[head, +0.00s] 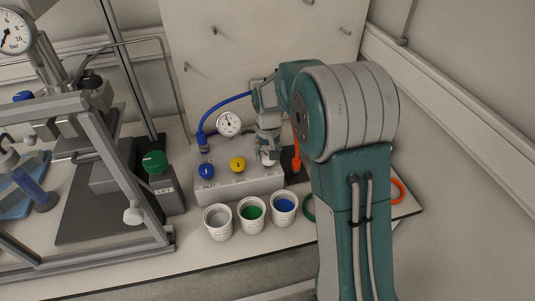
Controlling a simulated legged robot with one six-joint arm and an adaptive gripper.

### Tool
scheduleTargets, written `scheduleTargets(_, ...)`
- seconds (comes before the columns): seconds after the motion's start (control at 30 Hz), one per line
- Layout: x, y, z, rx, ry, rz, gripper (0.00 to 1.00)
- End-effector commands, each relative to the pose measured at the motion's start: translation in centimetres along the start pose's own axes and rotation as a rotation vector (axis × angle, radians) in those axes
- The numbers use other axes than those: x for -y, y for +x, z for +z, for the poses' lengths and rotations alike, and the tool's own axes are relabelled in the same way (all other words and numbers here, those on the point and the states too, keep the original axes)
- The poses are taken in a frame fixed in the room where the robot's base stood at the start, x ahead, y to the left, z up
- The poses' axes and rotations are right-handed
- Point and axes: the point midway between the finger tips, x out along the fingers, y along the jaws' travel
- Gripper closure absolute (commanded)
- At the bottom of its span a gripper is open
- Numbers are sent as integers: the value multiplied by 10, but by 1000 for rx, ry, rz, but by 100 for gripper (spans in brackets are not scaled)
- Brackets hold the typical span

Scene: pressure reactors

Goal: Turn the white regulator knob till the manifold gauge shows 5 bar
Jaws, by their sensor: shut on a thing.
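The grey manifold box (225,186) stands on the bench, with a blue knob (206,170) and a yellow knob (238,164) on its top. The round white manifold gauge (228,123) stands at its back; its needle is too small to read surely. My gripper (268,158) points down over the right part of the box and is shut on the white regulator knob. The gripper and wrist hide most of that knob, so its turn angle cannot be told.
Three white cups (218,234) of grey, green and blue contents stand before the box. Left are a green-knobbed block (155,163), a metal frame (115,160) and a larger gauge (14,33).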

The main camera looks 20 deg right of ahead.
Motion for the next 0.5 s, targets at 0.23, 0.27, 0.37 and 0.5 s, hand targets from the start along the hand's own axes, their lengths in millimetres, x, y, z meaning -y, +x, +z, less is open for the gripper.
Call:
scheduleTargets(0.23, 0, 3, 4, 15, 117, 1, 86)
scheduleTargets(0.27, 0, 3, 4, 15, 127, 1, 86)
scheduleTargets(0.37, 0, 3, 4, 15, 150, 1, 86)
scheduleTargets(0.5, 0, 3, 4, 15, 166, 1, 86)
